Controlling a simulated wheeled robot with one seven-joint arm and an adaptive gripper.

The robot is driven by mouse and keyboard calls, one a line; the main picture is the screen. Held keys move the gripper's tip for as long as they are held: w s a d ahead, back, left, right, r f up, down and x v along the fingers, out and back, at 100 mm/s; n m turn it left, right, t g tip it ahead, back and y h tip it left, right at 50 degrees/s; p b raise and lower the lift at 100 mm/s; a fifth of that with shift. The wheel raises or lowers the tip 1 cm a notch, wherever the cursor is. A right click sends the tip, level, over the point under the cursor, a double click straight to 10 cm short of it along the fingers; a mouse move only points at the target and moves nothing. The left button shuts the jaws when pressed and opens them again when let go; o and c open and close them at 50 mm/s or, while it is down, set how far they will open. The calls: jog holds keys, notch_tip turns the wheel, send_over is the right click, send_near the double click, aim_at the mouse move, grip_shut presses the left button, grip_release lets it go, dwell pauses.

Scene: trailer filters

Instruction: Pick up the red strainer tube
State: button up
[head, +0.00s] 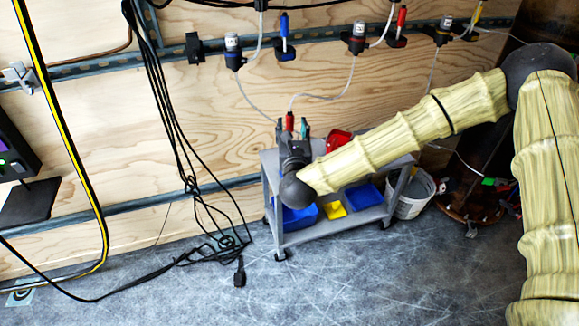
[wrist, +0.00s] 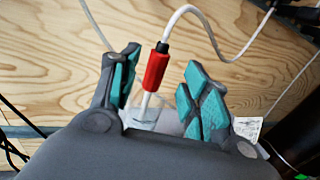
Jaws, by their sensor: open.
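The red strainer tube (wrist: 155,68) stands slightly tilted in the wrist view, with a white hose at its top and a pale lower end in a clear container (wrist: 147,116). My gripper (wrist: 158,85) is open, with teal-padded fingers apart on either side of the tube in the picture. I cannot tell how far beyond the fingertips the tube is. In the head view, the red tube (head: 289,121) shows at the tips of my gripper (head: 293,131), above the left end of the grey cart (head: 278,238). My gripper hides the container there.
Another red tube (head: 402,16) and a blue tube (head: 284,25) hang on the wall rail. A white bucket (head: 413,194) stands right. Black cables (head: 190,165) hang left. The front floor is mostly clear.

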aim_at(290, 122)
jog(key=shift+w+a+f+b, duration=0.15)
jog(key=shift+w+b, duration=0.15)
jog(key=shift+w, duration=0.95)
jog(key=shift+w+a+r+b, duration=0.15)
jog(key=shift+w+b, duration=0.15)
jog(key=shift+w, duration=0.9)
jog(key=shift+f, duration=0.1)
grip_shut()
